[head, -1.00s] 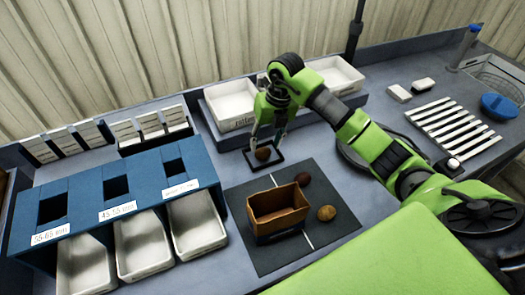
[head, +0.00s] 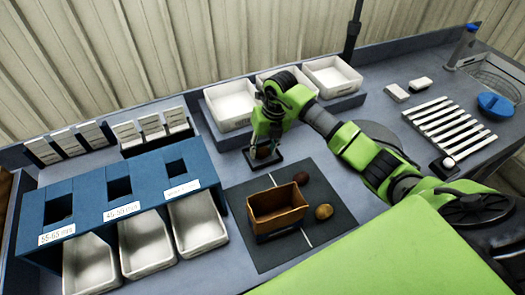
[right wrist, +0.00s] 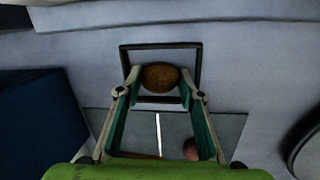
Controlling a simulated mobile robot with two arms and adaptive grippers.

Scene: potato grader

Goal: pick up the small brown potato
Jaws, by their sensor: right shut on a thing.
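My right gripper (head: 265,148) is low over a thin black square frame (head: 277,163) on the bench. It is shut on a small brown potato (right wrist: 160,77), which sits between the fingertips at the frame. In the head view, the fingers mostly hide this potato. I cannot tell whether it is clear of the bench. A dark red potato (head: 301,178) and a tan-brown potato (head: 324,211) lie on the dark mat (head: 262,258) beside an open brown box (head: 277,204). My left gripper is not in view.
A blue grader (head: 88,197) with labelled square openings and white trays (head: 199,224) stands at the left. White bins (head: 231,104) stand behind the gripper. A white slatted rack (head: 452,124) and a blue bowl (head: 494,105) are at the right.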

